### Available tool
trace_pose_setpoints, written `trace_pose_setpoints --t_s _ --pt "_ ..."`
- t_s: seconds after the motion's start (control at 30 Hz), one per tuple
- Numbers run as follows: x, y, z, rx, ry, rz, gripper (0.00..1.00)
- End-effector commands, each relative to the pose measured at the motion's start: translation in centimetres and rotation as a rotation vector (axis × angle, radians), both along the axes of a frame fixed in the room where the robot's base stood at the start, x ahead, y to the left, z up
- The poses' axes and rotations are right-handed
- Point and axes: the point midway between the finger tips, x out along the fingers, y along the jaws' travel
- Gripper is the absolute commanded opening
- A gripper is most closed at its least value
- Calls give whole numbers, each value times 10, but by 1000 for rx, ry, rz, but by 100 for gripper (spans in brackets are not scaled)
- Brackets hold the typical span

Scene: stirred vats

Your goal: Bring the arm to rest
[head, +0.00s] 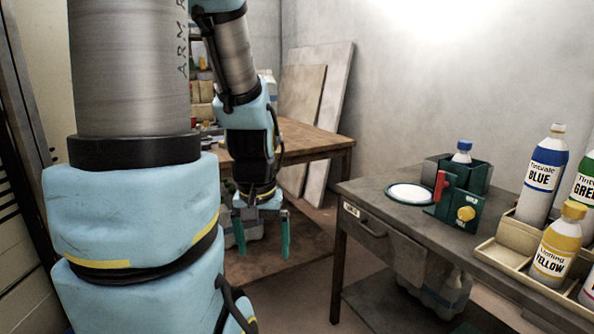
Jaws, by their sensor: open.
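My gripper (262,236) hangs downward in the middle of the head view, its two green fingers apart with nothing between them. It is left of the grey workbench and clear of it, above the floor. My arm comes down to it from the top of the view, with blue covers on the links. A thick blue and grey part of my own body fills the left side and hides what lies behind it.
The workbench (374,192) at right holds a white round plate (411,194), a green device with a red handle (449,197), and a tray (509,251) with blue, green and yellow bottles. A wooden table (318,141) and leaning boards (327,88) stand behind.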

Motion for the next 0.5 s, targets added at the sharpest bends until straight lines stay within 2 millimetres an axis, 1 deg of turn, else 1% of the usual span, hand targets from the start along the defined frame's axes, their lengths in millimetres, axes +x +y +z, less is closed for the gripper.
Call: trace_pose_setpoints --t_s 0.03,0.2,0.33,0.4,0.5 --pt "0 0 35 0 0 -1 95" --pt "0 0 88 0 -1 -1 95" --pt "0 0 118 0 -1 -2 95" --pt "0 0 129 0 0 -2 95" --pt "0 0 138 0 -1 -2 95"
